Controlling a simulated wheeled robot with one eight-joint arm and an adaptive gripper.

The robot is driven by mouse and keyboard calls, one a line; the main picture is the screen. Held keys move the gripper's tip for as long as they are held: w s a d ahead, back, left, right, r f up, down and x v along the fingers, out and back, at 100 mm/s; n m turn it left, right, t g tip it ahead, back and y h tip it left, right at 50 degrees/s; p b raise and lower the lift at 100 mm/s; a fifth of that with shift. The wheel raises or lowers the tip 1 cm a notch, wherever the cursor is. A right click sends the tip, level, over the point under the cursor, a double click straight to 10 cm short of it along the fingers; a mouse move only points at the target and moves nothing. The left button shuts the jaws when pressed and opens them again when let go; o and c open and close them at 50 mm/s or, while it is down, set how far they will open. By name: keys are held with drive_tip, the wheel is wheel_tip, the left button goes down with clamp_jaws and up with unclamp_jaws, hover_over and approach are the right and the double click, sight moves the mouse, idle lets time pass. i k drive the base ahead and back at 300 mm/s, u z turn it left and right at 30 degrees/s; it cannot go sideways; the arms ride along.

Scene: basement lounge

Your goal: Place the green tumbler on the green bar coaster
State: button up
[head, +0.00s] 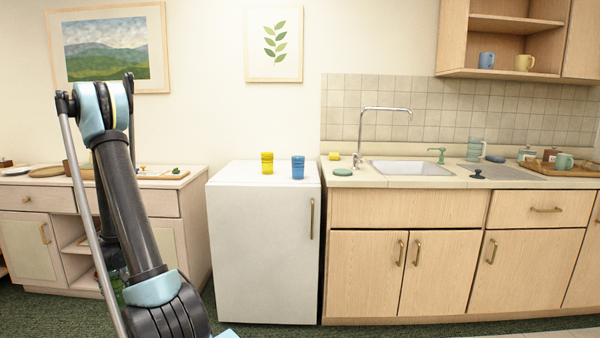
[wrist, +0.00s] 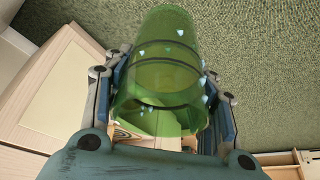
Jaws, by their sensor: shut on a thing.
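The green tumbler (wrist: 165,60) is see-through green glass and fills the middle of the wrist view. My gripper (wrist: 163,90) is shut on it, with one finger on each side. Green carpet shows behind and beyond the tumbler, so it is held off the counter. In the head view my arm hides most of the gripper and tumbler at the lower left. The green coaster (head: 342,172) is a flat round disc on the counter, left of the sink, with nothing on it. The gripper is well to the left of the coaster.
A yellow cup (head: 267,163) and a blue cup (head: 298,167) stand on the white fridge (head: 262,240), left of the counter. A yellow sponge (head: 334,156) lies behind the coaster. The sink (head: 405,168) and faucet (head: 384,110) are to its right. A wooden cabinet (wrist: 60,85) is near the gripper.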

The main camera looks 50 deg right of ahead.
sight(342, 170)
drive_tip(key=u, duration=0.3)
drive_tip(key=k, duration=2.25)
drive_tip(key=z, duration=1.85)
drive_tip(key=i, duration=1)
